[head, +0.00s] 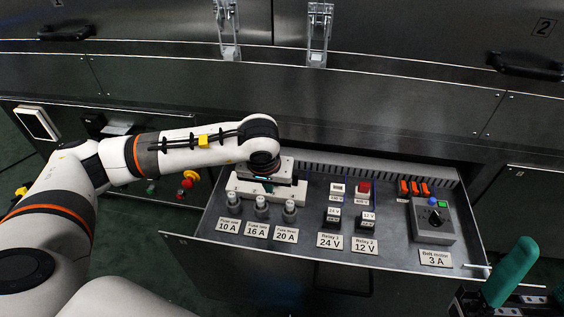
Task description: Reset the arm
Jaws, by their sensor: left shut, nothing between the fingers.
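My left arm reaches in from the left over an open drawer (390,257) of electrical parts. My left gripper (265,180) is above the drawer's left part, just behind a row of grey and white fuses (262,207). It is shut and empty, and its fingertips are hard to make out against the white parts there. I cannot tell whether it touches anything. My right gripper does not show.
Relays (332,217), a red-topped part (364,190), orange parts (415,188) and a grey knob box (434,220) fill the drawer's middle and right. A teal handle (511,270) stands at lower right. Steel dryer panels (400,95) rise behind.

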